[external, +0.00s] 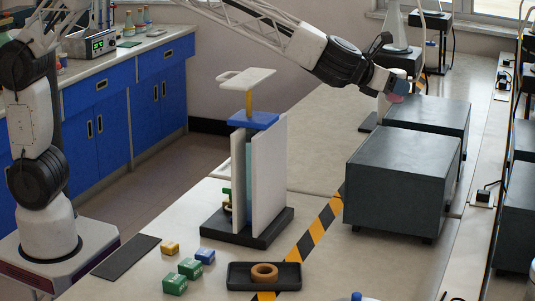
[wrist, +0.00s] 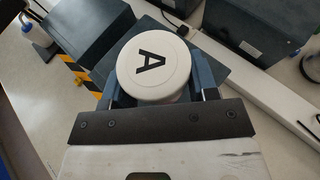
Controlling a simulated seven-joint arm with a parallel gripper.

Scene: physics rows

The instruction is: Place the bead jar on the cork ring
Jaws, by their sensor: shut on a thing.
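The bead jar (wrist: 153,66) shows in the wrist view as a round white lid marked with a black letter A. My gripper (external: 391,91) is shut on it, with one dark finger on each side of the lid. In the external view the gripper is at the upper right, over the dark grey boxes, and the jar is small and mostly hidden there. The cork ring (external: 264,271) is a tan ring lying in a black tray (external: 236,283) at the bottom centre. It is empty and well apart from my gripper.
Two dark grey boxes (external: 402,180) stand on the right of the bench. A tall stand of upright panels (external: 269,175) on a black base rises behind the tray. Small green, yellow and blue blocks (external: 190,267) lie left of the tray. Striped tape (external: 318,232) crosses the bench.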

